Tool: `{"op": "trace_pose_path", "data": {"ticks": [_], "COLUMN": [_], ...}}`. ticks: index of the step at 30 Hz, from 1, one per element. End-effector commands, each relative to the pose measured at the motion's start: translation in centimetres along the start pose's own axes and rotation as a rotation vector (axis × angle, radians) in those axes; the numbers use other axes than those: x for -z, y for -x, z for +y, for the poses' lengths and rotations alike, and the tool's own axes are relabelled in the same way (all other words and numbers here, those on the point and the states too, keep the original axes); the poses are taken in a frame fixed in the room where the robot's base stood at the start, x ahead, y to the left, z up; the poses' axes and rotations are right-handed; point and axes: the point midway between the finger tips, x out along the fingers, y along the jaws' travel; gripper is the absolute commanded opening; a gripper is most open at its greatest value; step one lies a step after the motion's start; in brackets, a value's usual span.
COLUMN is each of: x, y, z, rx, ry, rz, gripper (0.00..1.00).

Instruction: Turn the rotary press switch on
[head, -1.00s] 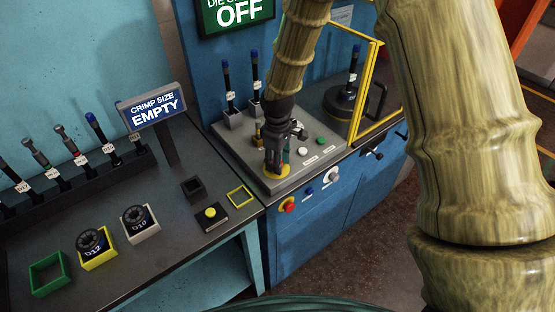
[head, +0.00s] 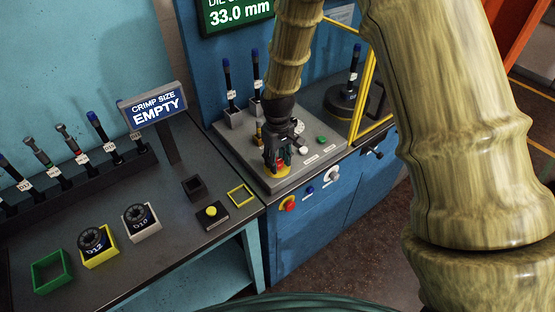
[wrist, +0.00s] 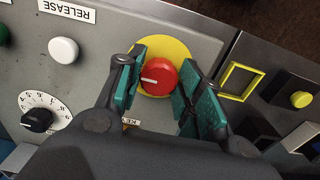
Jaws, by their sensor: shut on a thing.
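The rotary press switch is a red knob (wrist: 158,77) with a white mark, on a yellow round plate (wrist: 168,48) on the grey control panel. The mark points left in the wrist view. My gripper (wrist: 160,90) has its teal fingers on either side of the knob, shut on it. In the head view my gripper (head: 277,160) points down at the panel's near corner and hides most of the knob. The green display (head: 238,14) above the panel reads 33.0 mm, its upper line cut off.
The panel also carries a white button (wrist: 63,50), a black dial (wrist: 37,120) and a green button (head: 322,140). A yellow guard frame (head: 361,95) stands to the right. The left bench holds dies D12 (head: 93,240) and D10 (head: 139,218) and a CRIMP SIZE EMPTY sign (head: 154,107).

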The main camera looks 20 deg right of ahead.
Motion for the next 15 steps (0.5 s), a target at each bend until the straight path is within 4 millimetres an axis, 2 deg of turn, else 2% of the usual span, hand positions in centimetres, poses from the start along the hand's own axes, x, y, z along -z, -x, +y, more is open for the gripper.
{"op": "trace_pose_path", "data": {"ticks": [8, 9, 12, 15], "x": [0.13, 0.13, 0.11, 0.08], "y": [0.10, 0.10, 0.08, 0.06], "z": [0.09, 0.09, 0.07, 0.05], "rx": [-0.001, -0.001, -0.001, -0.001], "ry": [-0.001, -0.001, -0.001, 0.000], "rz": [0.004, 0.004, 0.003, 0.002], "gripper": [0.12, 0.44, 0.58, 0.58]}}
